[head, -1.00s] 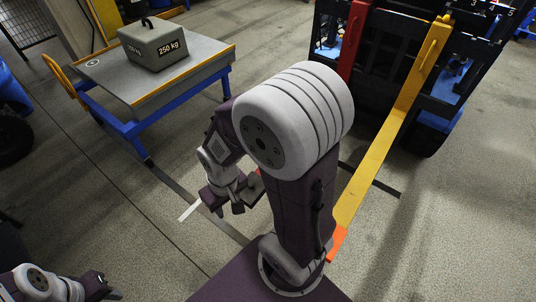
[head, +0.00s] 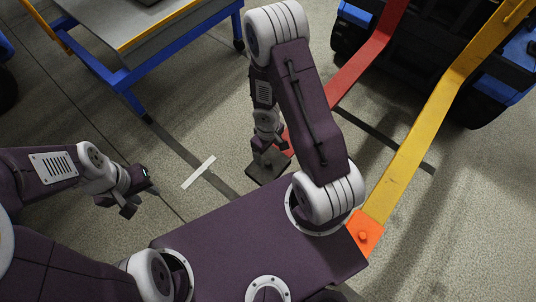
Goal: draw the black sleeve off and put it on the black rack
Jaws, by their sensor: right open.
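A dark, flat square piece, which looks like the black sleeve (head: 258,173), sits at the near end of the red fork (head: 352,78). My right gripper (head: 264,154) points down right over this piece, and its fingers partly cover the middle of it. The fingers are open; I cannot tell whether they touch the sleeve. My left gripper (head: 137,199) is open and empty above the floor at the left, well away from the sleeve. I see no black rack in the head view.
The blue-framed cart (head: 128,75) stands at the upper left. Open floor lies between cart and red fork.

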